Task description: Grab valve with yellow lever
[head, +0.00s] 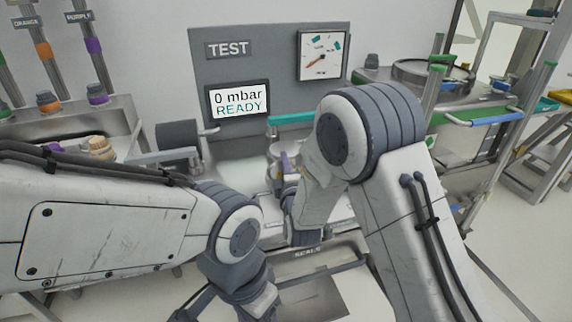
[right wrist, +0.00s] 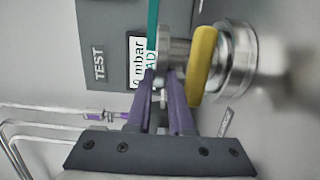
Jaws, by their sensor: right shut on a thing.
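The valve (right wrist: 174,48) is a shiny metal fitting with a yellow lever (right wrist: 203,60) along its right side in the right wrist view. My right gripper (right wrist: 163,82) has purple fingers closed on the metal part just left of the lever. In the head view my right gripper (head: 283,172) is at the bench in front of the test panel, and my own arm hides much of it. The yellow lever cannot be made out there. My left gripper (head: 245,300) is low at the bottom edge, partly cut off, and its fingers are unclear.
The grey test panel (head: 228,70) has a gauge (head: 323,55) and a display (head: 239,102) reading 0 mbar READY. A teal bar (head: 290,118) is in front of it. A tray with small parts (head: 100,147) is at left. A rack (head: 470,120) stands at right.

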